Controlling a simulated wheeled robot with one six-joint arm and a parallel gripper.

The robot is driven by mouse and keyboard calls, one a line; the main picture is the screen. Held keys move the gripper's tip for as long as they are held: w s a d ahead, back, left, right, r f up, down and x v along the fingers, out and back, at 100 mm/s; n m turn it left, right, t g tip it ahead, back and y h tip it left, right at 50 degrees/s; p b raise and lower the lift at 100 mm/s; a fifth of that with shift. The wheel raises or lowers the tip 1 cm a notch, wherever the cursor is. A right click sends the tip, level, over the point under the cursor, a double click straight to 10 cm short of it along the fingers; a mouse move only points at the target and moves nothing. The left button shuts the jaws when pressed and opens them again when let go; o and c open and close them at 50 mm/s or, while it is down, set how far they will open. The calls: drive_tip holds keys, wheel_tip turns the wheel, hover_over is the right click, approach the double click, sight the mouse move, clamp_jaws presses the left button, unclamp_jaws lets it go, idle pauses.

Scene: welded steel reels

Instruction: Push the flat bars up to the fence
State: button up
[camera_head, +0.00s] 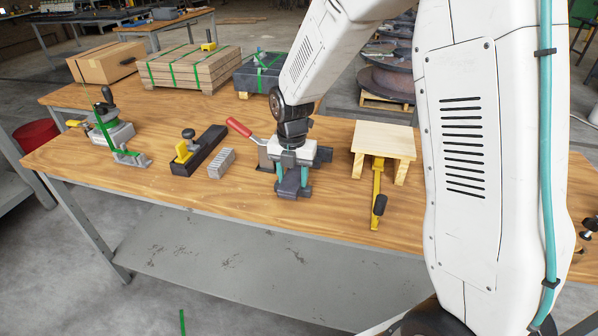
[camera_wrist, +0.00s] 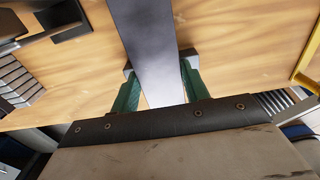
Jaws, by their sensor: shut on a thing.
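My gripper (camera_head: 291,186) is low over the front middle of the wooden bench, its teal fingers pointing down. In the wrist view the fingers (camera_wrist: 158,82) are shut on a grey flat bar (camera_wrist: 150,40), one on each side of it. The bar runs away between them toward the top of the picture. In the head view my gripper and wrist hide most of it. A long black block with a yellow stop and a knob (camera_head: 209,149), perhaps the fence, lies left of my gripper. I cannot make out other flat bars for certain.
A ridged grey block (camera_head: 221,163) lies close left of my gripper, with a red-handled clamp (camera_head: 240,128) behind it. A small wooden stand (camera_head: 384,138) and a yellow clamp (camera_head: 377,190) are to the right. A grey tool (camera_head: 112,130) stands far left.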

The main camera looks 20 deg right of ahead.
drive_tip(key=shift+w+d, duration=0.55)
drive_tip(key=shift+w, duration=0.25)
idle(0.4)
drive_tip(key=o, duration=1)
drive_tip(key=shift+o, duration=0.2)
drive_tip(key=shift+s, duration=0.1)
